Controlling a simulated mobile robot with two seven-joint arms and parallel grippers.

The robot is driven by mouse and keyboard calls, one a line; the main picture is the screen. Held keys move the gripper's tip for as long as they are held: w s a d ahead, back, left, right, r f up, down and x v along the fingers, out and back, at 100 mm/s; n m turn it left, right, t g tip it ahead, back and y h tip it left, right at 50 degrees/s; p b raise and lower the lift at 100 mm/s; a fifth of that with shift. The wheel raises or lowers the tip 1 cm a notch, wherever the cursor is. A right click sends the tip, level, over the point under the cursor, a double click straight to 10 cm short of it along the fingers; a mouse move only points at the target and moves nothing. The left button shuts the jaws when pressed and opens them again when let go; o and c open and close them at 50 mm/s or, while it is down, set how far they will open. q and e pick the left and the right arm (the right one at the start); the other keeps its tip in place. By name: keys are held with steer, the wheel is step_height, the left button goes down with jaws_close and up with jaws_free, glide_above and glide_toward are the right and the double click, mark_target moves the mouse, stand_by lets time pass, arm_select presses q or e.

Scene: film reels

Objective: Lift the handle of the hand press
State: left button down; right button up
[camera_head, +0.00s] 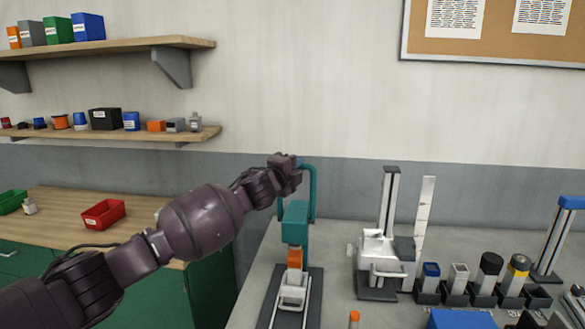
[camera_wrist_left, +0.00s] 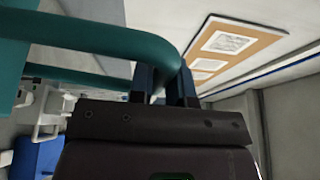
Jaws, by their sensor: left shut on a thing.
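The hand press (camera_head: 295,214) stands on the grey bench in the head view, with a teal body, an orange part below it and a dark base. Its teal handle (camera_head: 313,190) is a loop that stands up above the body. My left gripper (camera_head: 300,164) is shut on the top of the handle, coming from the left. In the left wrist view the teal tube of the handle (camera_wrist_left: 110,40) runs in between the two dark fingers of the gripper (camera_wrist_left: 162,84). My right gripper is in neither view.
A small white tray (camera_head: 292,290) sits on the press base. Right of it stand a white device with a dark column (camera_head: 388,215) and several dark holders with containers (camera_head: 488,275). A red bin (camera_head: 103,214) is on the wooden counter. Shelves hang at the upper left.

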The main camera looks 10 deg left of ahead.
arm_select(q)
steer(key=shift+a+r, duration=0.1)
steer(key=shift+r, duration=0.2)
steer(key=c, duration=1.5)
jaws_free()
steer(key=shift+r, duration=0.1)
steer(key=o, duration=0.4)
steer(key=shift+w+f, duration=0.2)
steer(key=shift+w, duration=0.05)
steer(key=shift+s, duration=0.1)
steer(key=shift+s+f, duration=0.1)
steer(key=v, duration=1)
steer(key=shift+s+a+b, duration=0.2)
steer(key=shift+s+b, duration=0.1)
steer(key=shift+b, duration=0.1)
